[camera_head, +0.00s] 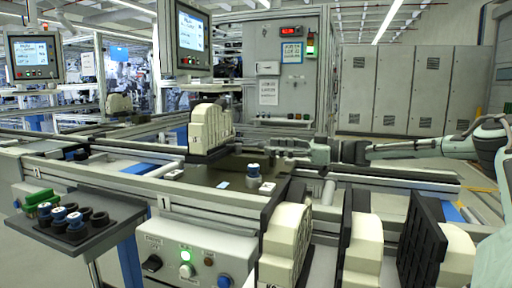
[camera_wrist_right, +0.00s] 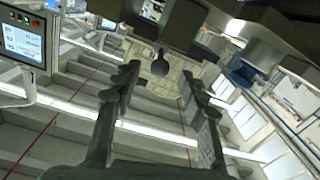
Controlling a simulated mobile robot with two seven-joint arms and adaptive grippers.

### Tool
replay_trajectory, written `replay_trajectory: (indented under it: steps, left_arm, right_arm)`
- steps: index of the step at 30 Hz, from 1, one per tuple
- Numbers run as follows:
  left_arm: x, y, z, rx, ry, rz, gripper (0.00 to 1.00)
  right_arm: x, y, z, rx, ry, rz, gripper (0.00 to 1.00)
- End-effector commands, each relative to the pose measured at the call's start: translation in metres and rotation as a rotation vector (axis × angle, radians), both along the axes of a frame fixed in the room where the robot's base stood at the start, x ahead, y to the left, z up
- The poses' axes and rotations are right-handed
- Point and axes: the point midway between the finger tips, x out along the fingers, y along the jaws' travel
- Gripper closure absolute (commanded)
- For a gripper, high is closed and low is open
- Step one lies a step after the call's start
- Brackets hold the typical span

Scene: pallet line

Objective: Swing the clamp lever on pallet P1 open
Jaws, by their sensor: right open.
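The pallet (camera_head: 205,172), a dark plate, sits on the conveyor behind the "1" label. A ribbed cream block (camera_head: 211,128) stands upright on a dark base at its back left. My right gripper (camera_head: 270,147) reaches in from the right, above the pallet's right side and apart from the cream block. In the right wrist view my right gripper (camera_wrist_right: 160,86) is open with nothing between its fingers. A dark round-ended part (camera_wrist_right: 160,64), which looks like the clamp lever's knob, shows just beyond the fingertips. I cannot make out the lever in the head view. My left gripper is out of view.
A blue-capped part (camera_head: 253,171) stands below my right gripper. Several cream blocks with black plates (camera_head: 362,250) stand along the front right. A grey tray (camera_head: 95,232) with dark and blue round parts is at the left. A control box (camera_head: 190,255) is at the front.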

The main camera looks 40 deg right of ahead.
Motion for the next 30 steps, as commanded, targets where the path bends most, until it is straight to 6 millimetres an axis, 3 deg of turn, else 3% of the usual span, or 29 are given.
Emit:
replay_trajectory:
  steps: [15, 27, 30]
  left_arm:
    - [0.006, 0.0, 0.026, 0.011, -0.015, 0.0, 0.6]
    - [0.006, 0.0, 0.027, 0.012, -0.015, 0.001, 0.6]
    - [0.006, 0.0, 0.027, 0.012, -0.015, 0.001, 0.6]
  right_arm:
    - [0.052, 0.028, -0.001, -0.002, 0.001, 0.001, 0.57]
    - [0.057, 0.031, 0.0, 0.0, -0.001, 0.0, 0.57]
    - [0.057, 0.031, 0.0, 0.0, -0.001, 0.0, 0.7]
